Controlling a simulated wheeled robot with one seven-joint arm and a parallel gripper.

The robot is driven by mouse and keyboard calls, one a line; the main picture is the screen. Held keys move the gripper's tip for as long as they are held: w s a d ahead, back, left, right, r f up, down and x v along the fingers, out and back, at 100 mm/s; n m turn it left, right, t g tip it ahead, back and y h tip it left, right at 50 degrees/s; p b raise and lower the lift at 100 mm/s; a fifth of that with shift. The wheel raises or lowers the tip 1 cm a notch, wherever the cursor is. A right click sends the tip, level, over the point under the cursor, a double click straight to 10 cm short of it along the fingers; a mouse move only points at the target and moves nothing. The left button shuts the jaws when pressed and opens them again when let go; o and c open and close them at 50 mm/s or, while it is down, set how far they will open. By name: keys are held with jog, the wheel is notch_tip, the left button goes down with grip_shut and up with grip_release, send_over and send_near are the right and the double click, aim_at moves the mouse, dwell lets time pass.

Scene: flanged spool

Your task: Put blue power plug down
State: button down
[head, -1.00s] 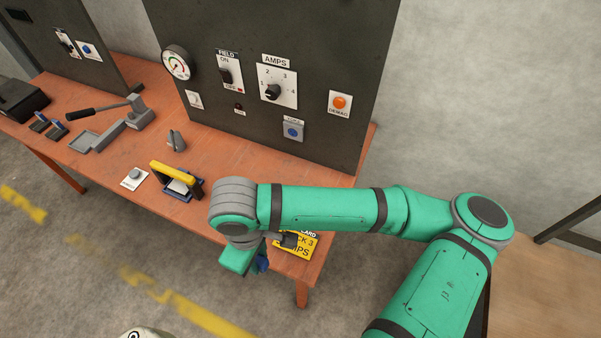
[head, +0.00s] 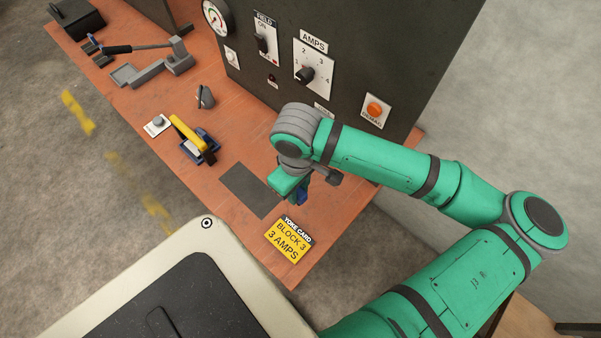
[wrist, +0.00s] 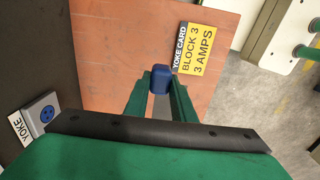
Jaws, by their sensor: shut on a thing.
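The blue power plug (wrist: 160,79) is between the fingertips of my gripper (wrist: 158,90) in the wrist view. In the head view the blue plug (head: 301,192) shows partly below my gripper (head: 294,192), over the right end of the orange table (head: 225,184). My gripper is shut on the plug. The wrist view looks down on the tabletop (wrist: 115,50) beyond the plug. I cannot tell whether the plug touches the table.
A yellow yoke card (head: 288,240) lies near the table's right end. A dark rectangular mat (head: 250,188) lies left of my gripper. A yellow-handled yoke device (head: 194,140) stands farther left. A dark panel (head: 420,50) rises behind. The YOKE socket (wrist: 42,115) shows in the wrist view.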

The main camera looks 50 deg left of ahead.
jog(key=w+a+f, duration=0.4)
jog(key=a+f, duration=0.1)
jog(key=w+a+f, duration=0.2)
jog(key=a+f, duration=0.1)
jog(key=shift+w+f, duration=0.25)
jog(key=shift+w, duration=0.1)
jog(key=shift+s+f, duration=0.1)
jog(key=shift+f, duration=1.35)
jog(key=shift+f, duration=0.6)
jog(key=c, duration=1.5)
grip_release()
jog(key=shift+r, duration=0.1)
notch_tip(320, 180, up, 13)
